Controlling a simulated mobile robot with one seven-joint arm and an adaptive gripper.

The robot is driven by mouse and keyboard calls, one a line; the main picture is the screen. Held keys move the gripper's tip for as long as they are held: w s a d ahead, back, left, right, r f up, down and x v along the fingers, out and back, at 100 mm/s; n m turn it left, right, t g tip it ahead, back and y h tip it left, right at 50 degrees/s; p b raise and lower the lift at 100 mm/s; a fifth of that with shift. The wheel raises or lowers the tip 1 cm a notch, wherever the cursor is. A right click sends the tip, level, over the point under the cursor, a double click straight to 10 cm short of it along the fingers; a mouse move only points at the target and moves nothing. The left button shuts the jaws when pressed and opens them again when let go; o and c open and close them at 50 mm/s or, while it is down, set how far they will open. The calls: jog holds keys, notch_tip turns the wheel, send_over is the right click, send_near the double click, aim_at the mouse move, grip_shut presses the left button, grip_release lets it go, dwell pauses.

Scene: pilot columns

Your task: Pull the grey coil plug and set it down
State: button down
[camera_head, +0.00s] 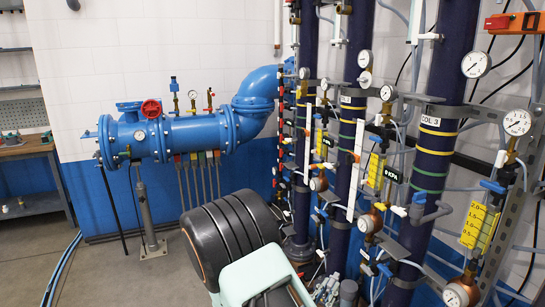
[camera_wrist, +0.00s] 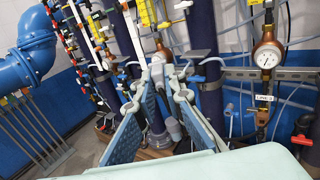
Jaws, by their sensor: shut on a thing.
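My gripper (camera_wrist: 166,84) reaches forward in the wrist view, with its two long blue-grey fingers converging at the tips. The fingers are shut on a small pale grey piece (camera_wrist: 168,75), which I take to be the grey coil plug. Its outline blends with the grey fingertips, so I cannot tell whether it is still seated on a coil or free. A grey rounded fitting (camera_wrist: 173,129) shows between the fingers. In the head view my arm hides most of this area, and I cannot make out the plug there.
Dark blue columns (camera_head: 437,130) with gauges, yellow scale blocks (camera_head: 480,226) and thin hoses crowd the right. A brass-bodied gauge (camera_wrist: 267,58) stands right of my fingers. A large blue pipe (camera_head: 190,133) runs along the wall at left. The floor at lower left is mostly clear.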

jog(key=shift+n+t+y, duration=0.4)
jog(key=shift+n+y, duration=0.1)
jog(key=shift+y, duration=0.2)
jog(key=r+p, duration=0.5)
jog(key=shift+s+a, duration=0.2)
jog(key=shift+a, duration=0.1)
